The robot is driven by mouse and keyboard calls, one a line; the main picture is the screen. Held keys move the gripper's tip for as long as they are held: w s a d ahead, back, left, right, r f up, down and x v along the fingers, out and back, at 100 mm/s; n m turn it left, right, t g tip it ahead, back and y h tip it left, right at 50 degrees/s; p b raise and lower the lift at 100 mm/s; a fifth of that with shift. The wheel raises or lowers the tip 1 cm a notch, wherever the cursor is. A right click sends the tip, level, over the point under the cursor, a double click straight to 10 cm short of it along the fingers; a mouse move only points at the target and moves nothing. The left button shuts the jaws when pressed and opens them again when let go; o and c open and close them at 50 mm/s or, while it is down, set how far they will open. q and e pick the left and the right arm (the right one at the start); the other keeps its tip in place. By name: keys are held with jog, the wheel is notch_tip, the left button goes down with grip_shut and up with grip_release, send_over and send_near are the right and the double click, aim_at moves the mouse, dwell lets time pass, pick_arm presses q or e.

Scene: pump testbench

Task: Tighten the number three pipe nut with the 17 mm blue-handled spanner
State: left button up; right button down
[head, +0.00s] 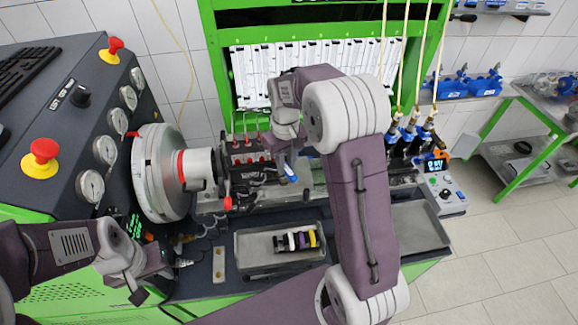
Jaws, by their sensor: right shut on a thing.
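My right gripper (285,158) is shut on a blue-handled thing, which looks like the blue-handled spanner (290,172). It is held over the bench, right of the row of red-marked fittings (250,158). The spanner's jaw end is too small to make out, and I cannot tell which fitting is the number three pipe nut or whether the spanner touches one. My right forearm hides part of the bench. My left gripper (158,281) is low at the left, with its fingers apart and empty, away from the spanner.
A large round drive disc (160,172) stands left of the fittings. A console with gauges and red stop buttons (43,152) is at the left. Another tray (420,228) lies at the right.

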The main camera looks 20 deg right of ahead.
jog(key=shift+f+b, duration=0.5)
jog(key=shift+w+a+r+p, duration=0.1)
jog(key=shift+w+r+p, duration=0.1)
jog(key=shift+r+p, duration=0.35)
jog(key=shift+w+a+f+p, duration=0.1)
jog(key=shift+w+f+p, duration=0.05)
jog(key=shift+w+p, duration=0.45)
jog(key=shift+w+a+f+p, duration=0.1)
jog(key=shift+w+f+p, duration=0.1)
jog(key=shift+w+p, duration=0.35)
jog(key=shift+w+r, duration=0.1)
jog(key=shift+w, duration=0.05)
